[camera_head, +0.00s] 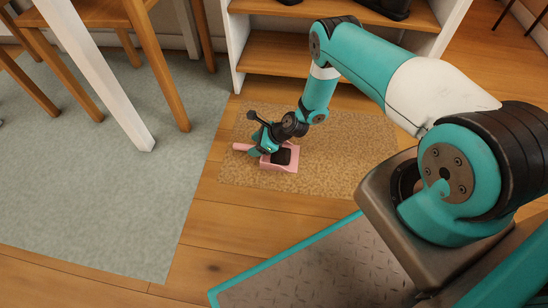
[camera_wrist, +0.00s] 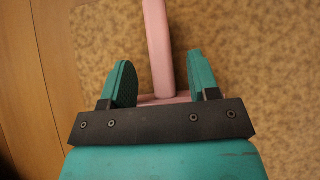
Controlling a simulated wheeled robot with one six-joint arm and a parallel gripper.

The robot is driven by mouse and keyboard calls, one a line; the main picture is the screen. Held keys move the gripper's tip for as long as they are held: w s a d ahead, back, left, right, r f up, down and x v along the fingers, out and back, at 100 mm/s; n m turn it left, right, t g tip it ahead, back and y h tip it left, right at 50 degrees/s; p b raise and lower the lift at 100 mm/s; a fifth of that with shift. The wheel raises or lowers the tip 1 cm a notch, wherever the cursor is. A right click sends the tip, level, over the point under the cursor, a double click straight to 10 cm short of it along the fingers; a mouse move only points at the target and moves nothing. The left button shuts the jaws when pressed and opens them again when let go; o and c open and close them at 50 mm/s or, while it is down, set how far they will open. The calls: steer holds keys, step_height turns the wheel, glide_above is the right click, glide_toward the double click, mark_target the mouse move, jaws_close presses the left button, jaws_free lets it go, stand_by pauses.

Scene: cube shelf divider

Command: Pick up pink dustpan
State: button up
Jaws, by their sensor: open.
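The pink dustpan (camera_head: 291,165) lies on the tan mat, its handle (camera_head: 242,147) pointing left in the head view. A dark patch shows inside its pan. My gripper (camera_head: 259,147) is low over the dustpan, where the handle meets the pan. In the wrist view, the pink handle (camera_wrist: 157,40) runs up between the two teal fingers of my open gripper (camera_wrist: 160,62). A gap shows on both sides of the handle, wider on the left. Part of the pan is hidden behind the gripper body.
The dustpan's tan mat (camera_head: 340,160) lies on a wooden floor (camera_head: 225,235). A white and wood shelf (camera_head: 270,52) stands behind it. A grey-green rug (camera_head: 95,205) with wooden chair legs (camera_head: 160,70) and a white table leg (camera_head: 105,85) is at the left.

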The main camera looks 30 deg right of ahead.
mark_target(250, 147)
steer(key=b+x, duration=0.1)
steer(key=x, duration=0.1)
steer(key=shift+w+a+f, duration=0.15)
steer(key=shift+f, duration=0.2)
steer(key=shift+w+a, duration=0.15)
steer(key=shift+a, duration=0.05)
steer(key=shift+c, duration=0.4)
jaws_close()
